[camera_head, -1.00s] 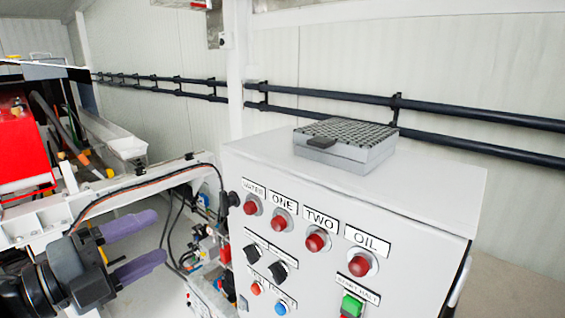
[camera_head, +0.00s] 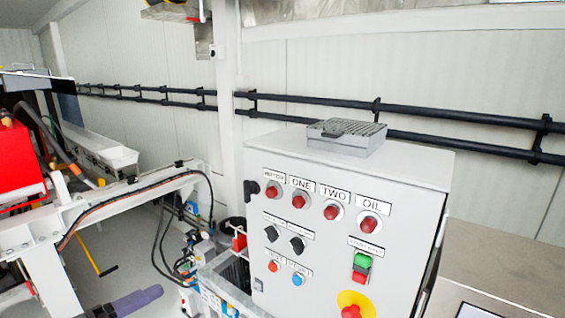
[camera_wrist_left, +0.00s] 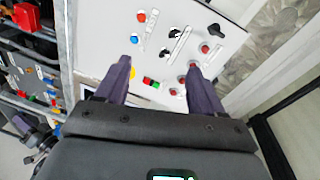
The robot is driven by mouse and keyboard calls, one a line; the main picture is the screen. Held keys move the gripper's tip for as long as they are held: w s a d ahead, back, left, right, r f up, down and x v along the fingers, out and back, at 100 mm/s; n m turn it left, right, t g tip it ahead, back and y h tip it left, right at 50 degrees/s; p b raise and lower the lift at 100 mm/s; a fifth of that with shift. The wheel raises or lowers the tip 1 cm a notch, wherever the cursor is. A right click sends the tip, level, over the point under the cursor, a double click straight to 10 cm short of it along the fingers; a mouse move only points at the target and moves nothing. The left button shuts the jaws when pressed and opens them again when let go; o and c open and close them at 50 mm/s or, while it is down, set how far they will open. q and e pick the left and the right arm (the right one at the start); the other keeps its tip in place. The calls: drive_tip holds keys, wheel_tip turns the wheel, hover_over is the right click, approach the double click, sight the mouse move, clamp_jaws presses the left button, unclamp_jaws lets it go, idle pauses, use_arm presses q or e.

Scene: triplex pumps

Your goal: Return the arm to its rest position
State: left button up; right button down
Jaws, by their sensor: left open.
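My left gripper (camera_wrist_left: 160,72) shows in the left wrist view with its two purple fingers spread apart and nothing between them. In the head view only one purple finger of the left gripper (camera_head: 138,299) shows at the bottom edge, left of the control cabinet. The rest of that hand is out of frame. The white control cabinet (camera_head: 345,263) stands at the centre right of the head view, and the fingers are clear of its panel there.
The cabinet carries red lamps, black knobs, a green-and-red switch (camera_head: 361,267) and a yellow-ringed red stop button (camera_head: 353,308). A grey box (camera_head: 346,138) sits on top. A white frame (camera_head: 100,215) with hoses stands at left. Dark pipes (camera_head: 450,124) run along the wall.

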use_arm(q)
drive_tip(key=s+d+f+n+y, duration=0.1)
drive_tip(key=s+d+f+n, duration=0.2)
drive_tip(key=f, duration=0.5)
drive_tip(key=s+d+f+n+y, duration=0.1)
drive_tip(key=s+f+n+y, duration=0.1)
drive_tip(key=f+n, duration=0.4)
drive_tip(key=s+d+f+n+y, duration=0.1)
drive_tip(key=s+f+n, duration=0.25)
drive_tip(key=f, duration=0.55)
drive_tip(key=s+a+f+n+g+y, duration=0.3)
drive_tip(key=s+f+n+g, duration=0.15)
drive_tip(key=s+f, duration=0.25)
drive_tip(key=s+a+f+n+g+y, duration=0.3)
drive_tip(key=s+f+n+g+y, duration=0.15)
drive_tip(key=s+f, duration=0.2)
wheel_tip(320, 180, up, 23)
drive_tip(key=s+p, duration=0.1)
drive_tip(key=p, duration=2.2)
drive_tip(key=shift+h, duration=0.35)
use_arm(e)
wheel_tip(320, 180, up, 23)
drive_tip(key=shift+s+a+f, duration=0.15)
drive_tip(key=shift+s+f, duration=0.05)
drive_tip(key=shift+s, duration=0.15)
use_arm(q)
drive_tip(key=shift+d, duration=0.1)
